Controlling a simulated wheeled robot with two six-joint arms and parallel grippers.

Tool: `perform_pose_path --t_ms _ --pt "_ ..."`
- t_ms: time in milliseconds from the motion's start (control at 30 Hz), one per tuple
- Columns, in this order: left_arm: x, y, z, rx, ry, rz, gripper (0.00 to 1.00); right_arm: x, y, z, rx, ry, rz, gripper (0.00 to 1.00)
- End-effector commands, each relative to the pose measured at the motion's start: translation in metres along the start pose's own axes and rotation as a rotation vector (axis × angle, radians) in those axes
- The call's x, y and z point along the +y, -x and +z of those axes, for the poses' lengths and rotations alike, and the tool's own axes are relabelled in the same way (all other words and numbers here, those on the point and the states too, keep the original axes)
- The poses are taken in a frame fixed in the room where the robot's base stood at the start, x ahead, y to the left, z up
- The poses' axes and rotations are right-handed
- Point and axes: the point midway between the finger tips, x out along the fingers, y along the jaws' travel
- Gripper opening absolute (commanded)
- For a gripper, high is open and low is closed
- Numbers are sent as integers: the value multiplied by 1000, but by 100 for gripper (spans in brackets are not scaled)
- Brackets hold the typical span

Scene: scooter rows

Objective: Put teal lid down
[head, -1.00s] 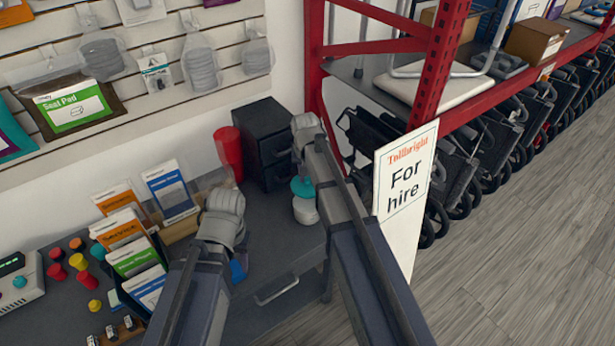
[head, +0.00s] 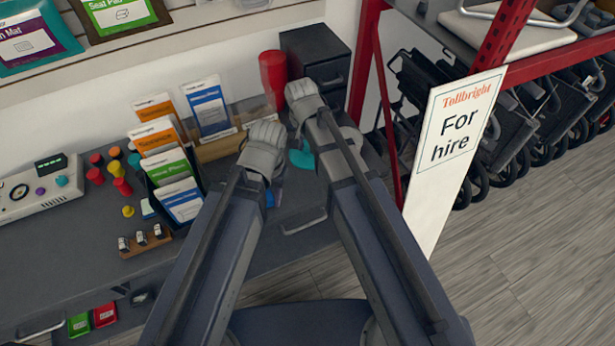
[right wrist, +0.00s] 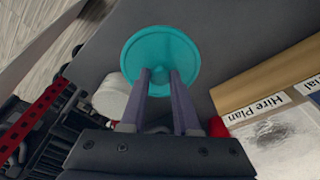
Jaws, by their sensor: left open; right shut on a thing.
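The teal lid (right wrist: 160,50) is round and is held between the two fingers of my right gripper (right wrist: 160,82) in the right wrist view. In the head view only part of the teal lid (head: 302,158) shows below my right gripper (head: 302,138). I cannot tell whether it touches the desk. A white jar (head: 351,141) stands to the right of the lid, partly behind my right arm; it also shows in the right wrist view (right wrist: 112,97). My left gripper (head: 275,186) is open over the desk, left of the lid, its fingers mostly hidden by its wrist.
The grey desk (head: 75,235) carries a leaflet rack (head: 172,180), a red cup (head: 272,75), a black drawer unit (head: 315,65), coloured knobs and a control box (head: 38,190). A For hire sign (head: 455,150) stands right of my right arm.

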Motion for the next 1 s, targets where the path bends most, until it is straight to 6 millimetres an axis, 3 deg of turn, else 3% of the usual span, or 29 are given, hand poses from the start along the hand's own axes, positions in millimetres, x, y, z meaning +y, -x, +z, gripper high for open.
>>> perform_pose_path --t_ms 233,600,867,1000 --pt "1 -10 -1 0 0 0 50 0 -10 2 0 0 0 0" --pt "6 -61 -4 0 0 0 50 0 -61 9 0 0 0 0" --pt "6 -64 -4 0 0 0 50 0 -63 9 0 0 0 0" --pt "7 -76 -4 0 -1 0 50 0 -76 11 1 0 0 0"
